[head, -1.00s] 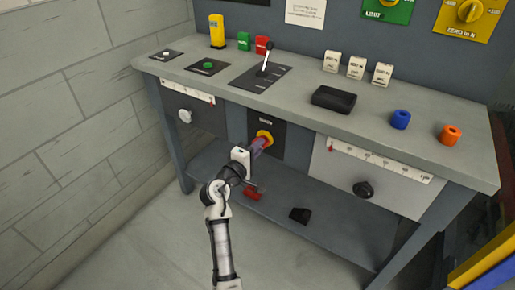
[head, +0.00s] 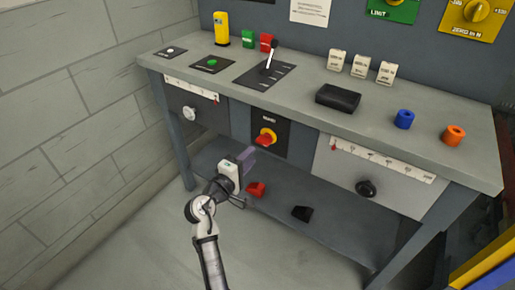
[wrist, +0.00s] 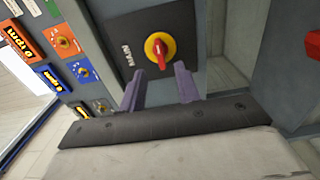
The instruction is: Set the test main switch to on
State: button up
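The main switch (head: 266,137) is a red rotary handle on a yellow ring, on a black plate in the middle of the bench front. In the wrist view the switch (wrist: 160,47) shows beyond my fingertips, near the "MAIN" lettering. Its red handle runs along the picture's vertical there, which looks roughly level on the bench. No on or off mark is readable. My gripper (head: 246,158) is below and left of the switch, apart from it. In the wrist view its two purple-grey fingers (wrist: 160,82) stand apart with nothing between them.
The bench top (head: 300,92) bears a lever (head: 270,58), a black tray (head: 338,98) and blue and orange rings. Drawers with knobs flank the switch. A red block (head: 256,189) and a black block (head: 302,213) lie on the lower shelf.

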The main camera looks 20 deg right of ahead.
jog(key=v, duration=0.6)
jog(key=shift+s+a, duration=0.25)
jog(key=shift+a, duration=0.1)
